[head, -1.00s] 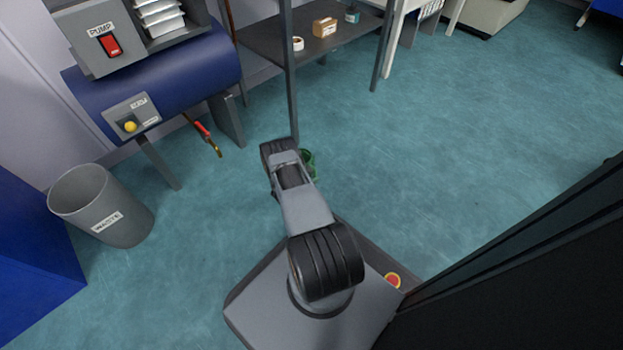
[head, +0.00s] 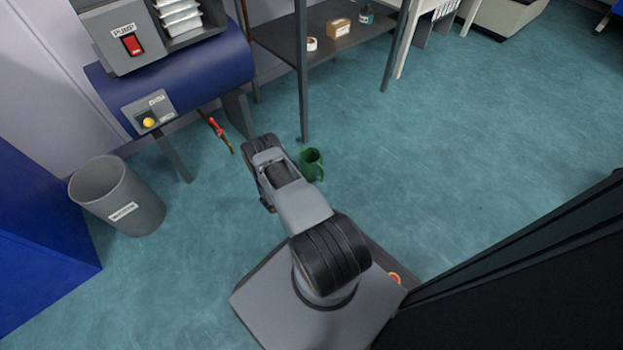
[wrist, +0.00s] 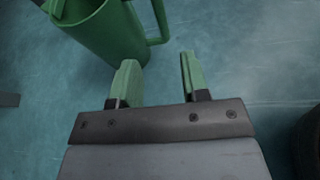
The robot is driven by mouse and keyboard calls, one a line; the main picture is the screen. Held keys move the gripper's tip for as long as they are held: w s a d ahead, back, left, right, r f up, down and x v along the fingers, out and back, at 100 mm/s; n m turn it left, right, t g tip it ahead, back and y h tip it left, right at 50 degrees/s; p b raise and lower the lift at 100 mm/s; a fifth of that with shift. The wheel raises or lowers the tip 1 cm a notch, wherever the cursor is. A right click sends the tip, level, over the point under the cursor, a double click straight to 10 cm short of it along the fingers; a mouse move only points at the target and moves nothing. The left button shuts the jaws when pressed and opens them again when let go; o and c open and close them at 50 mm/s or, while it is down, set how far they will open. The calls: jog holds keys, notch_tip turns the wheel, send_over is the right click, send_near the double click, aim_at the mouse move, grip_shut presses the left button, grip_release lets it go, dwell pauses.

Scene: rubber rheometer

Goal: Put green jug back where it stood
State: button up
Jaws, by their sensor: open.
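The green jug (head: 311,166) appears to stand upright on the teal floor, just right of my arm's end in the head view and near the front post of the rack. In the wrist view the jug (wrist: 112,38) is at the top left, cut off by the edge, with its handle at its right side. My gripper (wrist: 158,75) is open, and nothing shows between its two green-tipped fingers. The fingertips point toward the jug's handle side, and I cannot tell whether the left one touches it. In the head view my arm hides the gripper.
A dark grey rack (head: 300,95) holds a tape roll, a small box and a bottle. A blue machine (head: 190,75) with a pump switch stands at the upper left, a red-handled hose beside it. A grey waste bin (head: 120,205) stands left. The floor to the right is clear.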

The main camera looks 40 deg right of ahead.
jog(key=w+a+r+m+g+y, duration=0.1)
jog(key=a+r+m+y, duration=0.15)
jog(key=r, duration=0.75)
jog(key=w+a+r+m+g+y, duration=0.1)
jog(key=a+r+m, duration=0.25)
jog(key=r, duration=0.65)
jog(key=w+a+r+m+g+y, duration=0.1)
jog(key=a+r+m, duration=0.25)
jog(key=r, duration=0.65)
jog(key=s+a+r+m+t+y, duration=0.2)
jog(key=s+a+r+m+y, duration=0.2)
jog(key=s+a+r, duration=0.2)
jog(key=s+a+r+m+t+y, duration=0.3)
jog(key=s+a+r, duration=0.4)
jog(key=a+r, duration=0.3)
notch_tip(320, 180, up, 2)
jog(key=shift+a+r+m+t+y, duration=0.1)
jog(key=shift+a+m+t+y, duration=0.2)
jog(key=shift+m+y, duration=0.45)
